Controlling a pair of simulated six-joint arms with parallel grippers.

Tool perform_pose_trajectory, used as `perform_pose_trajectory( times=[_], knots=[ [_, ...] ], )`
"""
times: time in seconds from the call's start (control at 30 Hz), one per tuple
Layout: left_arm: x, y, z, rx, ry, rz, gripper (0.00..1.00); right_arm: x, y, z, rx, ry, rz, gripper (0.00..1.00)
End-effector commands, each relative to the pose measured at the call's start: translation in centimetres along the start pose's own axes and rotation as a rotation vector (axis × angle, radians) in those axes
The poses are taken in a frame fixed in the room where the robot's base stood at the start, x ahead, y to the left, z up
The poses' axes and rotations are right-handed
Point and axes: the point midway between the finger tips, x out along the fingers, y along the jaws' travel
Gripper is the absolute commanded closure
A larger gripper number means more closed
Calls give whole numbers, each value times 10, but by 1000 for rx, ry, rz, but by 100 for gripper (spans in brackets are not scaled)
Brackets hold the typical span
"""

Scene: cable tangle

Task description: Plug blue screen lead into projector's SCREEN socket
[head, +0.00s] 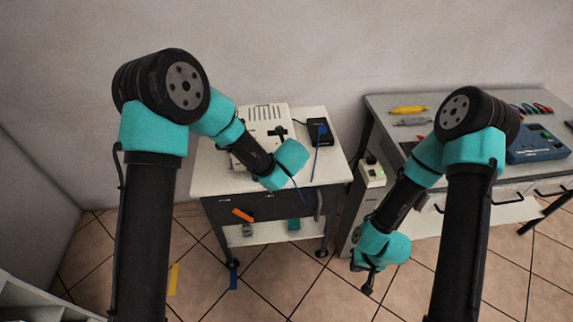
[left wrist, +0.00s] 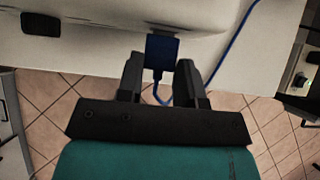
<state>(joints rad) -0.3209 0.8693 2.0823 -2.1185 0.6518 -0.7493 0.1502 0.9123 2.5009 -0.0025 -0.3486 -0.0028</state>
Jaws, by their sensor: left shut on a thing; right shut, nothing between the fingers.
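The white projector (head: 262,112) stands on a small cart; its pale body also fills the top of the left wrist view (left wrist: 110,18). My left gripper (left wrist: 158,78) is shut on the blue plug (left wrist: 162,50), close against the projector's lower edge. I cannot tell whether the plug is in a socket; the SCREEN label is not visible. The blue lead (left wrist: 232,48) loops from behind the plug up to the right. In the head view my left wrist hides the plug and fingertips. My right gripper (head: 367,283) is shut and empty, low between cart and bench.
A black box (head: 320,131) sits right of the projector on the cart top (head: 335,172), with blue lead across it. A grey bench (head: 385,104) at right carries a blue case (head: 535,147) and tools. A small white socket box (head: 373,172) is on its left side.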

Motion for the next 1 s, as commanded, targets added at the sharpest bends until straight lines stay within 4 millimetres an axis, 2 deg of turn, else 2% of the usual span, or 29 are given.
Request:
perform_pose_trajectory(
  times=[0.37, 0.4, 0.6, 0.7, 1.0],
  knots=[
    [3, 0, 4, 0, -1, 0, 95, 0, 0, 0, 0, 0, 0, 100],
    [3, 0, 4, 0, -1, 0, 63, 0, 0, 0, 0, 0, 0, 100],
    [2, 0, 3, 0, 0, 0, 43, 0, 0, 0, 0, 0, 0, 100],
    [2, 0, 3, 0, 0, 0, 37, 0, 0, 0, 0, 0, 0, 100],
    [0, 0, 4, 1, -1, 0, 37, 0, 0, 0, 0, 0, 0, 100]
  ],
)
